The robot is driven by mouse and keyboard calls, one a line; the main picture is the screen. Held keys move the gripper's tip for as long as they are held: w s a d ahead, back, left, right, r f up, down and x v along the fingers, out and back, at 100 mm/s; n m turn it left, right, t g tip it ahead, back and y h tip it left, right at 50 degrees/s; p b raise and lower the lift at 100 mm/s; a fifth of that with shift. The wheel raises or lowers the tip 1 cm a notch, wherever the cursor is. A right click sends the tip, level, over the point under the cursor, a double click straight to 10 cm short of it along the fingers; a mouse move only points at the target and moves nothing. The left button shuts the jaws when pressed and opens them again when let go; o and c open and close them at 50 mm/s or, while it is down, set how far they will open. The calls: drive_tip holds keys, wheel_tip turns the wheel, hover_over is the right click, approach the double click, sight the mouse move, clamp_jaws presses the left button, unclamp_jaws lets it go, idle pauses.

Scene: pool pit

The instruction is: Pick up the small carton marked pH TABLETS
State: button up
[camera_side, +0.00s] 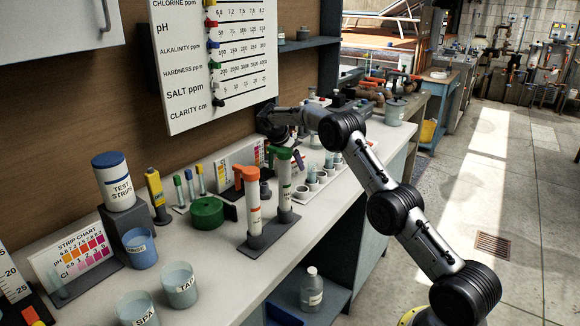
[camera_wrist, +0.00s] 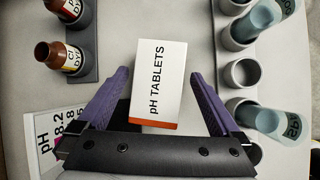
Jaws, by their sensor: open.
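The small white carton marked pH TABLETS (camera_wrist: 157,80), with an orange-red band at its near edge, stands in the middle of the wrist view. My gripper (camera_wrist: 160,76) is open, with one purple finger on each side of the carton. How far the fingertips are above the counter is hard to judge. In the side view I cannot make out the carton; the comparator tubes and my arm block that spot.
Two brown dye bottles (camera_wrist: 62,55) stand in a dark rack left of the carton. A rack of round cups (camera_wrist: 242,72) with pale blue vials (camera_wrist: 270,119) stands to the right. A colour chart (camera_wrist: 60,125) is by the left finger. Orange- and green-topped tubes (camera_side: 252,205) stand nearby on the counter.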

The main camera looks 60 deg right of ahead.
drive_tip(key=shift+d+f, duration=0.1)
drive_tip(key=c, duration=1.4)
drive_tip(key=shift+c, duration=0.2)
drive_tip(key=shift+r, duration=0.7)
wheel_tip(320, 180, up, 2)
drive_tip(key=s+a+r, duration=0.7)
drive_tip(key=s+r, duration=0.2)
drive_tip(key=s, duration=0.3)
drive_tip(key=shift+r, duration=0.3)
